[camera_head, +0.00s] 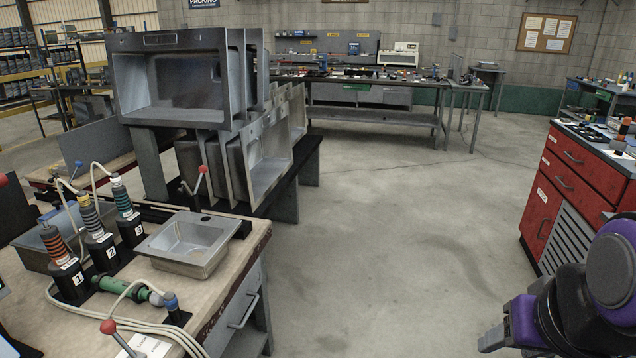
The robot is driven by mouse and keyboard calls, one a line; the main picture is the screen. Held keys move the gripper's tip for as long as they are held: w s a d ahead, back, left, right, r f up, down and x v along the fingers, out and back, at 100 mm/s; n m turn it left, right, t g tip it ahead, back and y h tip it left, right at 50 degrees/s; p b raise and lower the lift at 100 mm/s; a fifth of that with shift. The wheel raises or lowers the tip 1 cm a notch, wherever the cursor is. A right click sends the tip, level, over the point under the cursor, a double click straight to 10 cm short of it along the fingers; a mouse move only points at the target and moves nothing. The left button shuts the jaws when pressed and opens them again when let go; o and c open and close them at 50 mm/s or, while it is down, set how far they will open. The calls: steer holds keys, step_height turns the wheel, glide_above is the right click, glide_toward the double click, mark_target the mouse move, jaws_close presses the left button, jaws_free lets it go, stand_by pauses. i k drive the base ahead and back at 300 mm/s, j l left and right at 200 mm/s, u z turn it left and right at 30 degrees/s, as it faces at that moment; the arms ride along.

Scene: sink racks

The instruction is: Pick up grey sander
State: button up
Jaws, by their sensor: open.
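Three upright striped tools stand in numbered black holders on the workbench (215,300) at the lower left. Tool 1 (55,244) is orange and black, tool 2 (91,218) is grey with yellow bands, and tool 3 (121,197) is green and dark. The grey tool best fits the grey sander, but I cannot tell for sure. Pale hoses run from the tools. My gripper (492,338) is at the lower right edge, partly cut off and partly hidden by my purple and black arm. It is open, far from the tools and touching nothing.
A steel sink basin (190,238) and a green tool (128,289) lie on the workbench. Lever handles with red knobs (108,326) rise there. Large steel sinks (170,80) stand on a rack behind. A red cabinet (565,180) is at right. The middle floor is clear.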

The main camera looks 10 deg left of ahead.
mark_target(97, 237)
steer(key=i+u, duration=0.25)
steer(key=i, duration=0.3)
steer(key=i+l+u, duration=0.2)
steer(key=i, duration=0.3)
steer(key=i+u, duration=0.15)
steer(key=u, duration=0.25)
steer(key=i+u, duration=0.2)
steer(key=u, duration=0.25)
steer(key=i+u, duration=0.15)
steer(key=u, duration=0.25)
